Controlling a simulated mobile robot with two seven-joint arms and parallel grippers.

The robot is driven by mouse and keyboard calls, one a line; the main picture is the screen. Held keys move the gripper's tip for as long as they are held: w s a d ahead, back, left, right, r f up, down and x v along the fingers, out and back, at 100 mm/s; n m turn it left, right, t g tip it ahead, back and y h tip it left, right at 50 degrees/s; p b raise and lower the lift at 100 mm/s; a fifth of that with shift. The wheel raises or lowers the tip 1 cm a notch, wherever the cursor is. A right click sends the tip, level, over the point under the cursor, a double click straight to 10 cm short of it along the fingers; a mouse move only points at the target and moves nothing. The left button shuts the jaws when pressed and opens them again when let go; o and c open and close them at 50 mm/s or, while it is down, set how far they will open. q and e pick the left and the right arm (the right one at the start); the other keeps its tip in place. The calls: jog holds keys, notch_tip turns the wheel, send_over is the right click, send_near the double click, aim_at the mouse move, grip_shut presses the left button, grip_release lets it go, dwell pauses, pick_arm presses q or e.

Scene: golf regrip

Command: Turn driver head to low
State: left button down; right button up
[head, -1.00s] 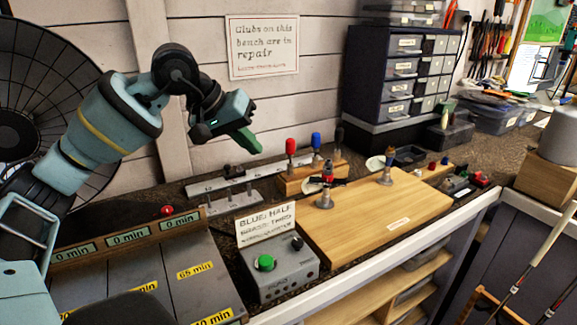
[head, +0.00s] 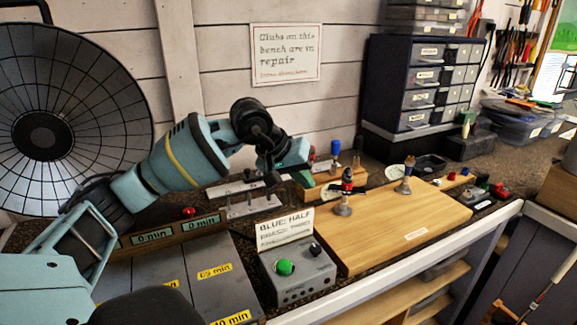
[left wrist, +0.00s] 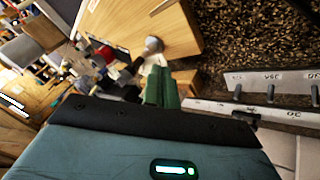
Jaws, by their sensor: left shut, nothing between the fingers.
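A small black device with a red band (head: 347,184) stands upright on a silver base on the wooden board (head: 390,238). It may be the driver; any low marking is too small to read. A second device with a blue and brown top (head: 407,176) stands farther right on the board. My left gripper (head: 311,193) is just left of the red-banded device, apart from it in the head view. Its green fingers are shut and empty. In the left wrist view the green fingers (left wrist: 162,88) point at the board, with the red-and-black device (left wrist: 103,53) to their left. My right gripper is not in view.
A grey box with a green button (head: 285,268) and a sign stands in front. Metal rails (head: 250,205) lie to the left. The board's front right is clear.

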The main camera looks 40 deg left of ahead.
aim_at(329, 189)
pick_arm(q)
jog(key=shift+w+d+r+p, duration=0.15)
jog(key=shift+w+d, duration=0.15)
jog(key=shift+d, duration=0.3)
jog(key=shift+w+d+r+p, duration=0.15)
jog(key=shift+w+d, duration=0.15)
jog(key=shift+d, duration=0.3)
jog(key=shift+w+d+f, duration=0.1)
jog(key=shift+w+d, duration=0.1)
jog(key=shift+d, duration=0.45)
jog(key=shift+a, duration=0.1)
